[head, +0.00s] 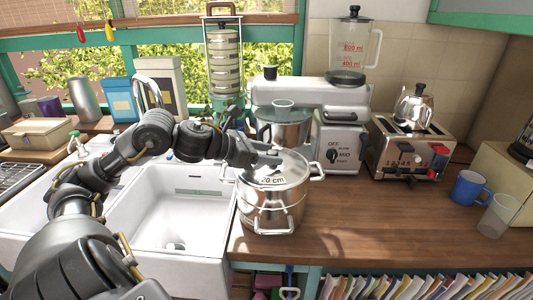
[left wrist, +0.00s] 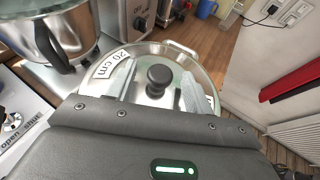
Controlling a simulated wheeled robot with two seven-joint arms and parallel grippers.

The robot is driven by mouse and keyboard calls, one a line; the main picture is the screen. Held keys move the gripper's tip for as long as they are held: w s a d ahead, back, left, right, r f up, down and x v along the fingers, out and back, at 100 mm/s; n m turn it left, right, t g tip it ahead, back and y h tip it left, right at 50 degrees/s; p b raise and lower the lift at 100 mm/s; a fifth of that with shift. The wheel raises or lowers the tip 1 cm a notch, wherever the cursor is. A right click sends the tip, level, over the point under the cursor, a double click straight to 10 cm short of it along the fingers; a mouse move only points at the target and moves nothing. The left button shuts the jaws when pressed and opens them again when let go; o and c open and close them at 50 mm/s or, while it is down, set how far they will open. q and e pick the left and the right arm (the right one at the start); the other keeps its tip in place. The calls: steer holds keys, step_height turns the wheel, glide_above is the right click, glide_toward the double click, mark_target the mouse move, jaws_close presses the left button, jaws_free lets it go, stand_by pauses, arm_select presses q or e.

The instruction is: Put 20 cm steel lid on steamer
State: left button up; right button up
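The round lid with a black knob and a "20 cm" label (head: 291,166) lies over the mouth of the shiny steel steamer (head: 270,212), at the right edge of the sink. It looks level and seated, though the far rim is partly hidden by my gripper. My left gripper (head: 273,161) is low over the lid. In the left wrist view the lid's black knob (left wrist: 159,76) stands between the two spread fingers (left wrist: 160,88), with gaps on both sides. The left gripper is open and holds nothing. My right gripper is not in view.
A stand mixer (head: 310,100) with a steel bowl (head: 284,130) stands close behind the steamer. A toaster (head: 412,148) with a kettle on top, a blue mug (head: 470,187) and a clear cup (head: 496,216) are to the right. The counter (head: 380,225) right of the steamer is clear.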

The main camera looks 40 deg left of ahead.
arm_select(q)
steer(key=shift+f, duration=0.1)
steer(key=shift+s+a+b, duration=0.35)
steer(key=shift+s+b, duration=0.3)
steer(key=shift+b, duration=0.1)
steer(key=b+v, duration=0.1)
steer(key=v, duration=0.1)
steer(key=b+v, duration=0.1)
steer(key=v, duration=0.2)
steer(key=b+v, duration=0.1)
steer(key=v, duration=0.2)
steer(key=shift+r, duration=0.35)
steer(key=shift+s+a+r+b, duration=0.2)
steer(key=shift+s+r+b, duration=0.1)
steer(key=shift+s, duration=0.25)
